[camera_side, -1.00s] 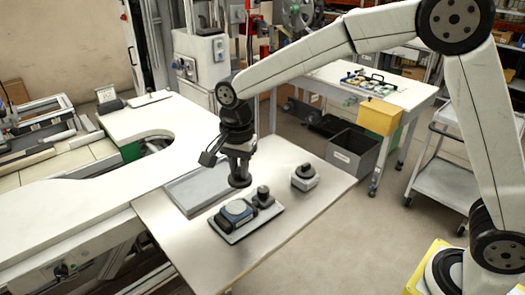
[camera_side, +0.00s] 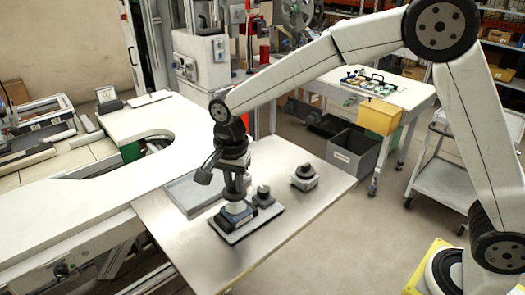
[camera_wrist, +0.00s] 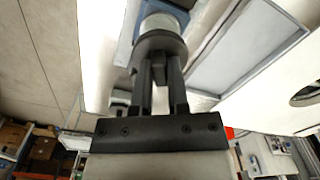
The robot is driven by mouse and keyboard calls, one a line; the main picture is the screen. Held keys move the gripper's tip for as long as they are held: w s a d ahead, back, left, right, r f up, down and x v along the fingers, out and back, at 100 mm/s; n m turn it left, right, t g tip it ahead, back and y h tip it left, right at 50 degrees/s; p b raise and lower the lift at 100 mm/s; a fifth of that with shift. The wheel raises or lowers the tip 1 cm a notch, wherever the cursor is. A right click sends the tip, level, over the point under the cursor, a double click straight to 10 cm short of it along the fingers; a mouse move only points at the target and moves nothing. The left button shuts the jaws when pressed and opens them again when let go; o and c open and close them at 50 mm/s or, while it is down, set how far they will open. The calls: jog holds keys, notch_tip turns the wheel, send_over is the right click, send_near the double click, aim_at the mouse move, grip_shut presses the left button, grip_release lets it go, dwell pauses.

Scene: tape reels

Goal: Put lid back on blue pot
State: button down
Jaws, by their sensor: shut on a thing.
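My gripper (camera_side: 234,186) is shut on the lid by its narrow top. The lid's dark round flange (camera_wrist: 160,45) shows in the wrist view, with a pale plug (camera_wrist: 166,18) beyond it. The blue pot (camera_side: 228,219) stands on a small flat plate (camera_side: 252,231) on the table. The lid is upright right over the blue pot, and the pale part (camera_side: 236,207) shows between flange and pot. Whether the plug has entered the pot is hidden.
A dark knobbed piece (camera_side: 263,196) stands on the plate just right of the blue pot. A grey block with a black top (camera_side: 304,178) stands farther right. A shallow grey tray (camera_side: 184,193) lies behind. The table's front (camera_side: 205,262) is clear.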

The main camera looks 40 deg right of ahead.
aim_at(235, 194)
jog(key=shift+f, duration=1.9)
jog(key=shift+f, duration=0.2)
dwell(1.0)
jog(key=shift+c, duration=0.3)
grip_release()
jog(key=shift+r, duration=0.25)
jog(key=shift+r, duration=3.3)
